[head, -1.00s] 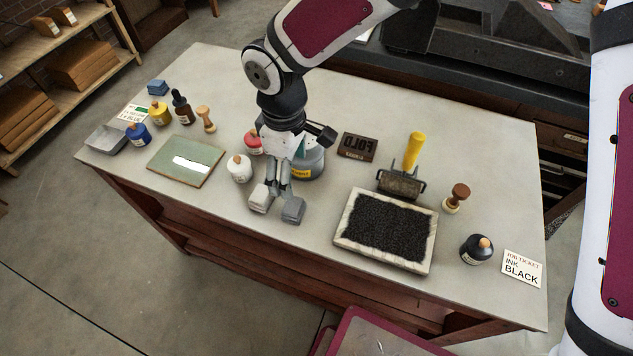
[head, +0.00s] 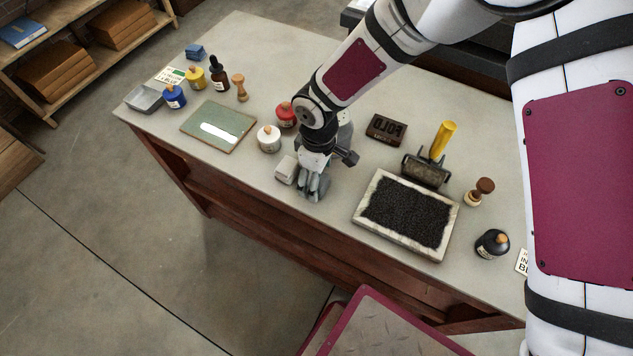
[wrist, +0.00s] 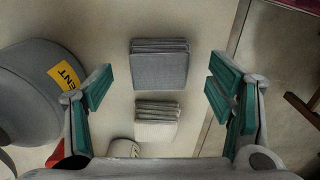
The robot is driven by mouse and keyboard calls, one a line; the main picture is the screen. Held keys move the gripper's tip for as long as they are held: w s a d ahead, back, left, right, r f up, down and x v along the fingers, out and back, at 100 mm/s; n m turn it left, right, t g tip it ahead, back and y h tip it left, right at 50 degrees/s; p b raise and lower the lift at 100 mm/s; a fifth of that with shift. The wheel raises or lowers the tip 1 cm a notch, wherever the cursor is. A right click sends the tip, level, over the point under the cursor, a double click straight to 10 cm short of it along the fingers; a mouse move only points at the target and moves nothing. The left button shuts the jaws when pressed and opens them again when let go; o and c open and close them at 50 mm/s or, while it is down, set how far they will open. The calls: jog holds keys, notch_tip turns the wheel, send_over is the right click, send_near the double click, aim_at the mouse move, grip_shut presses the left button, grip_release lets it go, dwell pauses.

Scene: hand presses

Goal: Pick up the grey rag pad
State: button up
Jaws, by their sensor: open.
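The grey rag pad (wrist: 160,70) is a folded, layered square lying on the table, seen in the wrist view between my two fingers. In the head view my gripper largely hides it. My gripper (wrist: 158,88) is open, with green-lined fingers to the left and right of the pad and free space on both sides. In the head view my gripper (head: 314,188) points down over the pad near the table's front edge. A paler, whitish pad (wrist: 157,112) lies close beside the grey one; it also shows in the head view (head: 286,170), left of my gripper.
A grey canister with a yellow label (wrist: 35,90) stands close to my left finger. A white jar (head: 269,138) and red jar (head: 286,114) stand behind the pale pad. A tray of black material (head: 408,212) lies right. The table edge (wrist: 222,75) passes near my right finger.

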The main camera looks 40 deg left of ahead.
jog(key=shift+f, duration=1.2)
jog(key=c, duration=1.2)
jog(key=shift+r, duration=0.15)
jog(key=shift+r, duration=0.5)
notch_tip(320, 180, up, 2)
jog(key=shift+w+b, duration=0.1)
jog(key=shift+b, duration=0.2)
jog(key=shift+s+d+r, duration=0.2)
jog(key=shift+s+d, duration=0.15)
jog(key=shift+s, duration=0.35)
jog(key=s+d+b, duration=0.1)
jog(key=s+d, duration=0.2)
jog(key=s, duration=0.3)
jog(key=s+d+r+b, duration=0.1)
jog(key=s+d, duration=0.3)
jog(key=s, duration=0.2)
jog(key=shift+s+d+r, duration=0.2)
jog(key=shift+s, duration=0.1)
